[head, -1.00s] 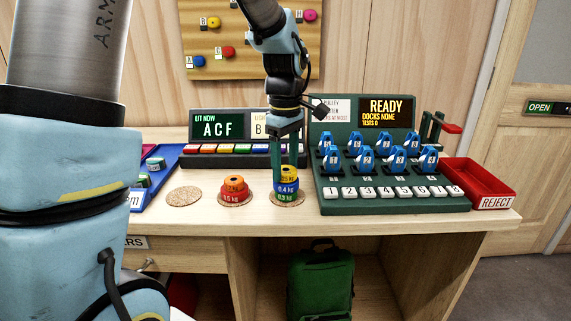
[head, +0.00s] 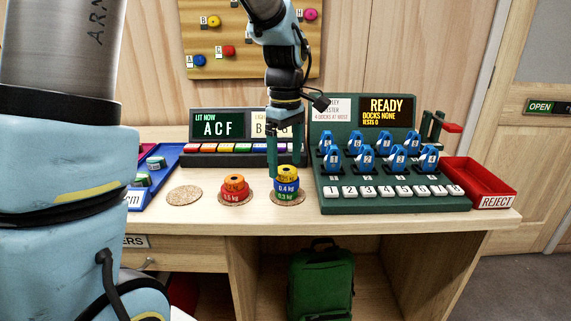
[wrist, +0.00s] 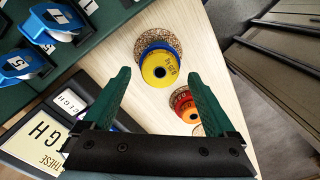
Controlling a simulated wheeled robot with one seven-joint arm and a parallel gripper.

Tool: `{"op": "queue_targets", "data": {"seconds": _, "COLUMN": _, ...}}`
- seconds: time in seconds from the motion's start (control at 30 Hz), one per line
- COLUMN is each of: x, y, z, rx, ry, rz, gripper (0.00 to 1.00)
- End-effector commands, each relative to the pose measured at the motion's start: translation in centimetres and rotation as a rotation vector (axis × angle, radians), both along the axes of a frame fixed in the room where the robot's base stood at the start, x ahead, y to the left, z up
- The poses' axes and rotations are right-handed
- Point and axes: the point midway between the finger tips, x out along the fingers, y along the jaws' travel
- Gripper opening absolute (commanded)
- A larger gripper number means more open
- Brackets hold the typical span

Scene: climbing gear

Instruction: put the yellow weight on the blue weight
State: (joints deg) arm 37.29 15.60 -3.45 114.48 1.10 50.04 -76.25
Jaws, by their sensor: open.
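The yellow weight (head: 287,171) lies flat on the blue weight (head: 286,185), with a green weight (head: 286,196) under both, on the right cork mat. In the wrist view the yellow weight (wrist: 159,68) covers most of the blue weight (wrist: 148,50), whose rim shows. My gripper (head: 286,161) is open and empty, just above the stack, fingers pointing down. In the wrist view the gripper (wrist: 158,75) has its fingers spread, with the yellow weight seen between and beyond the tips.
An orange weight (head: 234,182) on a red weight (head: 234,193) stands on the middle cork mat. The left cork mat (head: 184,199) is empty. A green pulley tester (head: 392,205) with blue pulleys and a red reject bin (head: 490,183) stand to the right. A display (head: 222,124) stands behind.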

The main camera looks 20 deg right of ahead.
Motion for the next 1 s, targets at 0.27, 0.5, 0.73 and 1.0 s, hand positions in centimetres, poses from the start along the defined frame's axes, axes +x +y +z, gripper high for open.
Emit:
{"op": "queue_targets", "data": {"seconds": 0.27, "x": 0.1, "y": -0.1, "z": 6.0, "rx": -0.005, "ry": -0.005, "rz": -0.001, "gripper": 0.91}}
{"op": "queue_targets", "data": {"seconds": 0.5, "x": 0.1, "y": -0.1, "z": 9.7, "rx": -0.003, "ry": -0.002, "rz": 0.0, "gripper": 0.91}}
{"op": "queue_targets", "data": {"seconds": 0.73, "x": 0.0, "y": 0.0, "z": 10.7, "rx": -0.002, "ry": -0.001, "rz": 0.0, "gripper": 0.91}}
{"op": "queue_targets", "data": {"seconds": 1.0, "x": 1.5, "y": 5.7, "z": 6.8, "rx": -0.012, "ry": -0.019, "rz": -0.124, "gripper": 0.91}}
